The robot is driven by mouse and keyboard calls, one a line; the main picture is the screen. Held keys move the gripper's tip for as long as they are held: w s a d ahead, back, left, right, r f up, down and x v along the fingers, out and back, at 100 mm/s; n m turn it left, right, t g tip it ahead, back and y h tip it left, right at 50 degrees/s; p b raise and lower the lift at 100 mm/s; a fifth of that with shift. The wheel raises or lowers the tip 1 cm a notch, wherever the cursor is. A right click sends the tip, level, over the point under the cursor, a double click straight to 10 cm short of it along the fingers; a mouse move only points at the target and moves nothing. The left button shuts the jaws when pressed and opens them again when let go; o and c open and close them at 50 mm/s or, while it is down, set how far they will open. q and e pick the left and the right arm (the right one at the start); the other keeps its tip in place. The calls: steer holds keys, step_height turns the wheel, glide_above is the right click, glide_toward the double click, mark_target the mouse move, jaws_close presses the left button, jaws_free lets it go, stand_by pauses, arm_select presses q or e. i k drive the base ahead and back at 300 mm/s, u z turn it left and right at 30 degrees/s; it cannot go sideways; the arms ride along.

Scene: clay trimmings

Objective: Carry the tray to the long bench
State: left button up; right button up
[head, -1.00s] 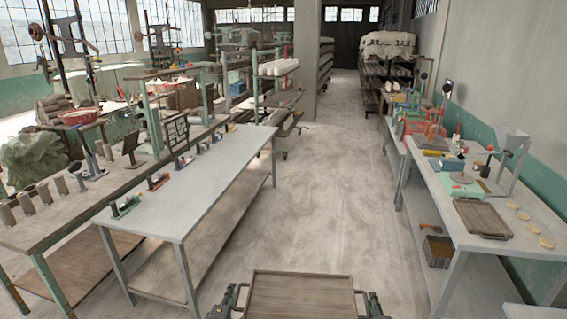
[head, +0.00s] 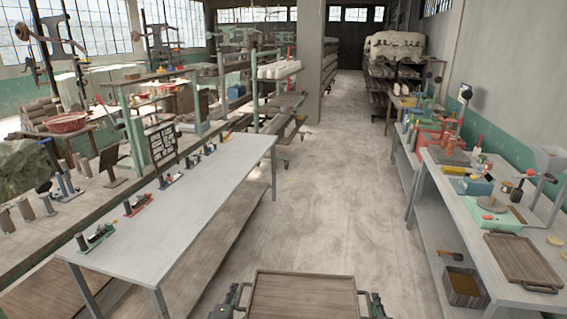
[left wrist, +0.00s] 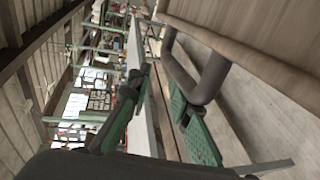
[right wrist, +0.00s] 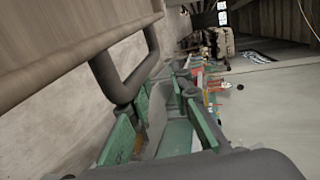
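A brown wooden tray (head: 303,296) with dark handles is held level in front of me at the bottom of the head view. My left gripper (head: 236,300) is at its left handle, which shows in the left wrist view (left wrist: 205,88). My right gripper (head: 365,303) is at its right handle, which shows in the right wrist view (right wrist: 122,88). Both grippers hold these handles, though the exact finger contact is partly hidden. A long pale-grey bench (head: 195,215) stands at left, with several small clamp-like tools along its far side and its near side bare.
A grey bench (head: 465,215) at right carries a second brown tray (head: 522,262), a green scale-like device (head: 488,212) and other tools. A bin (head: 462,287) sits on its lower shelf. The aisle floor (head: 335,190) between the benches is clear. A pillar (head: 308,60) stands further back.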

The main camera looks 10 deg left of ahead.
mark_target(176, 219)
steer(key=i, duration=3.95)
steer(key=u, duration=2.7)
